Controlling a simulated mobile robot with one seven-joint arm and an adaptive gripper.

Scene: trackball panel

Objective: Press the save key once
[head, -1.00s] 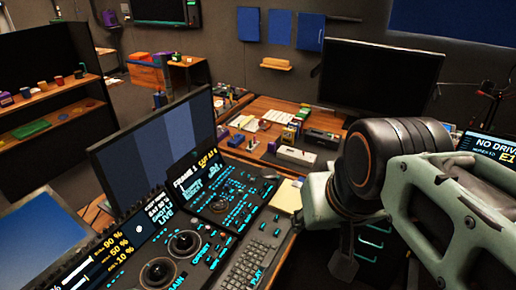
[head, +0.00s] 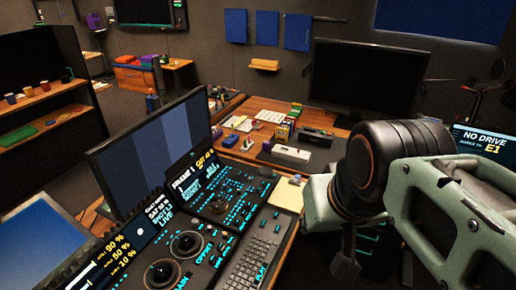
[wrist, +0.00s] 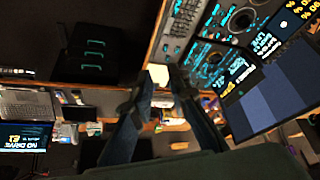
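The control panel (head: 232,238) is a dark sloped desk with glowing cyan key legends, a trackball section and small screens. It also shows in the wrist view (wrist: 198,62), at the top. I cannot make out which key is the save key; most legends are too small to read. My gripper (head: 344,268) is at the right in the head view, pointing down, to the right of the panel and apart from it. In the wrist view my gripper (wrist: 160,84) shows two dark fingers spread apart with nothing between them.
A large monitor (head: 153,152) stands behind the panel. A pale yellow pad (head: 287,194) lies by its right edge. A wooden desk (head: 240,152) behind carries small boxes and a black monitor (head: 366,87). A shelf (head: 45,125) stands at the left.

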